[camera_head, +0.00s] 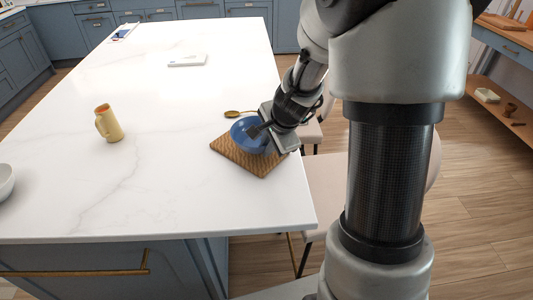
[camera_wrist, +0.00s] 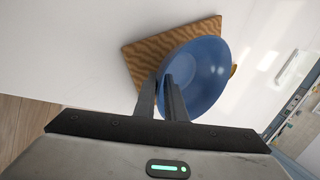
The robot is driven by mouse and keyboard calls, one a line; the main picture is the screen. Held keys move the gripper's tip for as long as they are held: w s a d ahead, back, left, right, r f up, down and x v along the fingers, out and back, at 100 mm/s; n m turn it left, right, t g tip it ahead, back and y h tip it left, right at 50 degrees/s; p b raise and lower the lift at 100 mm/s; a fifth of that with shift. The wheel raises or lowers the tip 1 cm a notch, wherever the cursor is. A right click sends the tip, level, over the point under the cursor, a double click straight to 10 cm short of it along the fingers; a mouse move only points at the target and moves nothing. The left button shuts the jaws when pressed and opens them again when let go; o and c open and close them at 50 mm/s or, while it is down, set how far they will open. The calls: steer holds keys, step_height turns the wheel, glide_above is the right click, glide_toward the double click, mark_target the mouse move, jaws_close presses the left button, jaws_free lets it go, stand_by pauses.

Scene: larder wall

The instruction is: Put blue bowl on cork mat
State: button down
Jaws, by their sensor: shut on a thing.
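The blue bowl (camera_head: 243,137) is over the brown, wavy-patterned cork mat (camera_head: 250,163) near the right edge of the white island. It also shows in the wrist view (camera_wrist: 208,75), with the mat (camera_wrist: 140,55) behind it. My gripper (camera_head: 258,130) is shut on the bowl's near rim; in the wrist view its two fingers (camera_wrist: 168,88) pinch the wall. The bowl looks tilted in the wrist view. I cannot tell whether its base touches the mat. My gripper and the bowl hide part of the mat.
A gold spoon (camera_head: 240,113) lies just beyond the mat. A yellow jug (camera_head: 108,124) stands to the left, and a white bowl (camera_head: 5,182) is at the left edge. A white flat box (camera_head: 187,60) lies farther back. Chairs (camera_head: 325,190) stand along the right side. Much of the countertop is clear.

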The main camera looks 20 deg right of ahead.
steer(key=shift+f, duration=0.65)
steer(key=shift+f, duration=0.15)
steer(key=c, duration=1.8)
jaws_free()
